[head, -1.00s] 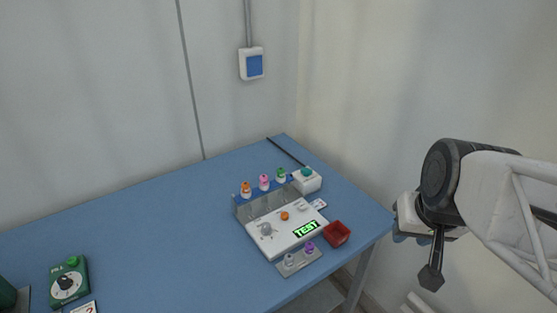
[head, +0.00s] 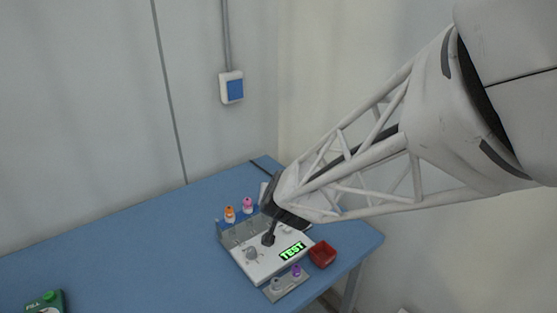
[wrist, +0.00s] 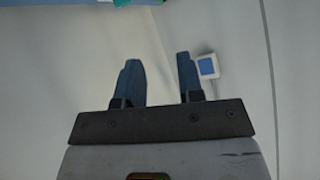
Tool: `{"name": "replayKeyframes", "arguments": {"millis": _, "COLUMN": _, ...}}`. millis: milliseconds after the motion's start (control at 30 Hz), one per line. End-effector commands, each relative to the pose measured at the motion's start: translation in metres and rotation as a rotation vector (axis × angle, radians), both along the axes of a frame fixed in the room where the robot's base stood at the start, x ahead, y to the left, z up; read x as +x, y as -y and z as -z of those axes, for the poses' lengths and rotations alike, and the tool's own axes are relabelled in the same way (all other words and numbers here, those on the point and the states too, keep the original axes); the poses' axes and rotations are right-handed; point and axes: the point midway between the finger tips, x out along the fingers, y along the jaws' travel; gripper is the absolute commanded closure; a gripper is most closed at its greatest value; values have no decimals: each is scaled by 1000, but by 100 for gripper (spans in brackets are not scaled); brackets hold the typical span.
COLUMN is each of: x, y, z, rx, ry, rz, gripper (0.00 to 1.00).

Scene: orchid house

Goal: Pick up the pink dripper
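The pink dripper (head: 248,203) stands upright at the back of the white device in the head view, just right of an orange-capped one (head: 229,214). My arm's end covers the area right of it. The green-capped bottle is hidden there. My gripper (wrist: 158,68) shows in the wrist view with its two dark blue fingers apart and nothing between them.
The white device (head: 248,266) has a lit TEST display (head: 293,251). A purple-capped bottle (head: 296,270) and a grey one (head: 276,284) stand in front. A red tray (head: 322,253) is at right. A wall switch (wrist: 207,67) shows behind my fingers.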

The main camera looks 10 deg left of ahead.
Motion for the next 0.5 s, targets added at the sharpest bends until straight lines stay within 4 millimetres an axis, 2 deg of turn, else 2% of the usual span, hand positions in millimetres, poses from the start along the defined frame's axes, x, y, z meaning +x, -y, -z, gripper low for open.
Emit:
{"name": "replayKeyframes", "arguments": {"millis": 33, "x": 3, "y": -13, "z": 9, "rx": -6, "ry": 17, "rz": 8, "gripper": 66}}
{"name": "replayKeyframes", "arguments": {"millis": 200, "x": 15, "y": -46, "z": 31, "rx": -35, "ry": 96, "rz": 62, "gripper": 66}}
{"name": "replayKeyframes", "arguments": {"millis": 500, "x": 17, "y": -92, "z": 70, "rx": -121, "ry": 216, "rz": 162, "gripper": 66}}
